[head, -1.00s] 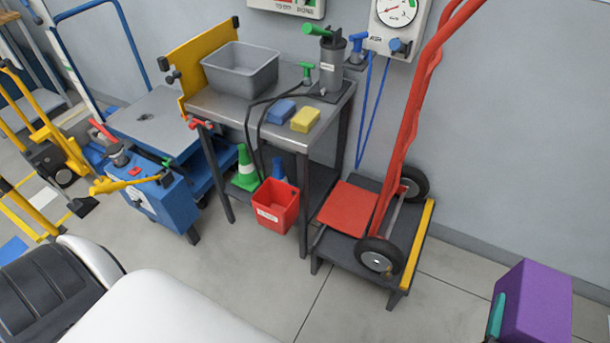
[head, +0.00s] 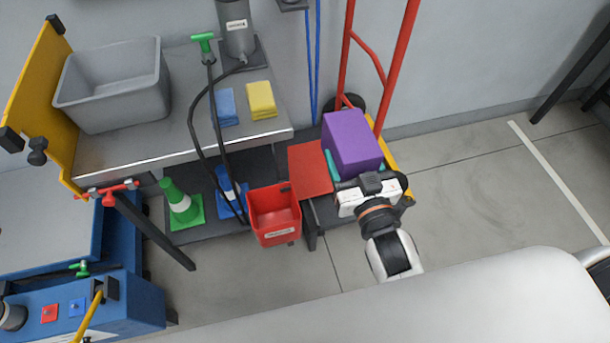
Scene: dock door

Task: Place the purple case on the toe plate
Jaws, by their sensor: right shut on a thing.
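The purple case (head: 352,141) is in my right gripper (head: 357,172), which is shut on it from the near side, with teal finger pads at its edges. The case is in front of the red hand truck's frame (head: 393,75) and hides part of it and a wheel. My left gripper is not in view.
A red bucket (head: 275,218) stands close left of the toe plate.

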